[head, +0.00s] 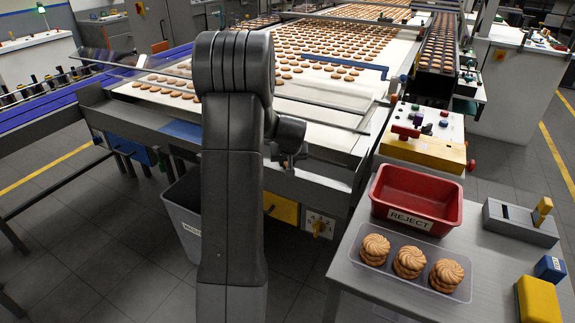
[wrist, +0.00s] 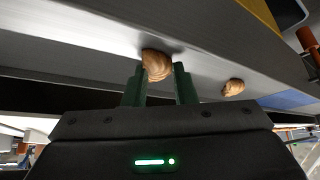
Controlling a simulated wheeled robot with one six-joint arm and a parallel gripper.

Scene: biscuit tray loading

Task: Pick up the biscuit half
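In the wrist view, a golden-brown biscuit piece (wrist: 156,64) lies on a grey metal surface, right at the tips of my gripper (wrist: 160,74). The two dark green fingers stand apart, one on each side of its near end. I cannot tell whether they touch it, and its full shape is not clear. A second, smaller-looking biscuit piece (wrist: 232,87) lies to the right on the same surface, clear of the fingers. In the head view my arm hides the fingers and both pieces.
A conveyor with rows of biscuits (head: 330,45) runs behind my arm. At right, a grey table (head: 335,268) holds a red REJECT bin (head: 385,204), a clear tray (head: 343,256) with stacked biscuits and a yellow block (head: 538,300). A grey waste bin (head: 183,225) stands below the conveyor.

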